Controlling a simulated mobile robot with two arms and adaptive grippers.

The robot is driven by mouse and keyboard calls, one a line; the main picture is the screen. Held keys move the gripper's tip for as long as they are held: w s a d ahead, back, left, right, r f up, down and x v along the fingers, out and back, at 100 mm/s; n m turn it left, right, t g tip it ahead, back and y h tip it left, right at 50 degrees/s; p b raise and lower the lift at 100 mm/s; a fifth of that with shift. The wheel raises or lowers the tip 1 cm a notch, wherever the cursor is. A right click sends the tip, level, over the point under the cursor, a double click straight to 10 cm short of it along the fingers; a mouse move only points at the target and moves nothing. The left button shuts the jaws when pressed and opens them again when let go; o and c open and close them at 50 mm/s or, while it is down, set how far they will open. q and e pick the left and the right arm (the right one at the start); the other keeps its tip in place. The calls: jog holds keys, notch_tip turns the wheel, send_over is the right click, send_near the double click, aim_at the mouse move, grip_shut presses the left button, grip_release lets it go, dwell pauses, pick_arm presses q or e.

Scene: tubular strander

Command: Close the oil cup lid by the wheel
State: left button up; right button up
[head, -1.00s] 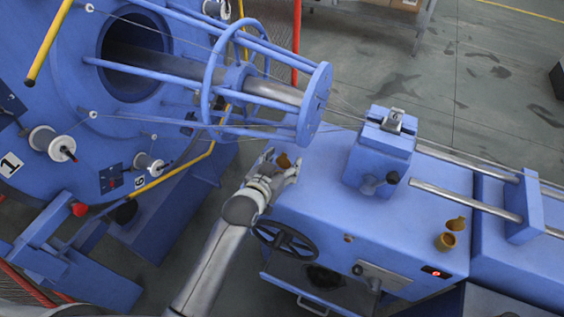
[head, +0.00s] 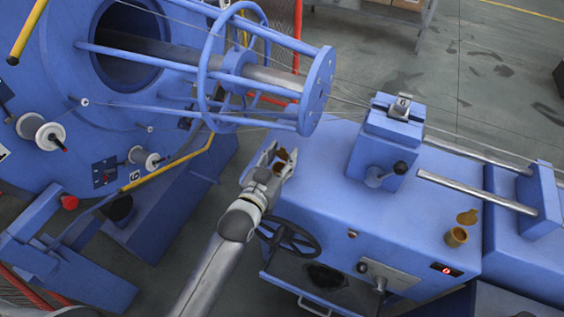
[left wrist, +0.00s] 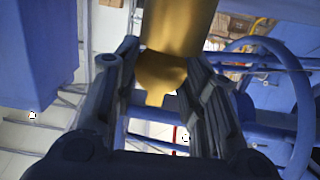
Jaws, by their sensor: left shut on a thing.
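The brass oil cup (head: 279,168) by the wheel stands at the near left edge of the blue machine top, behind the black handwheel (head: 288,239). Its lid (head: 283,154) stands raised, open. My left gripper (head: 281,152) has its fingers on either side of the lid and is shut on it. In the left wrist view the cup (left wrist: 172,28) shows large at the top, with the rounded lid (left wrist: 160,76) between the fingers (left wrist: 160,80). The fingers partly hide the cup in the head view. My right gripper is not in view.
A second brass cup (head: 456,237) with a raised lid stands at the right of the machine top. A blue block with a lever (head: 383,177) stands mid-top. The round cage (head: 318,92) and thin wires pass close behind my left gripper.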

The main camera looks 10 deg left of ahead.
pick_arm(q)
jog(key=b, duration=0.1)
jog(key=t+b, duration=0.1)
jog(key=b, duration=0.1)
jog(key=shift+s+f+t+h, duration=0.2)
jog(key=shift+f+t+h, duration=0.1)
jog(key=shift+f, duration=0.1)
jog(key=shift+a+r+t+b, duration=0.1)
jog(key=shift+r+t+b, duration=0.1)
jog(key=shift+t+b, duration=0.1)
jog(key=o, duration=1)
jog(key=shift+s, duration=0.1)
jog(key=shift+s+a+f, duration=0.15)
jog(key=shift+s, duration=0.3)
jog(key=v, duration=1.1)
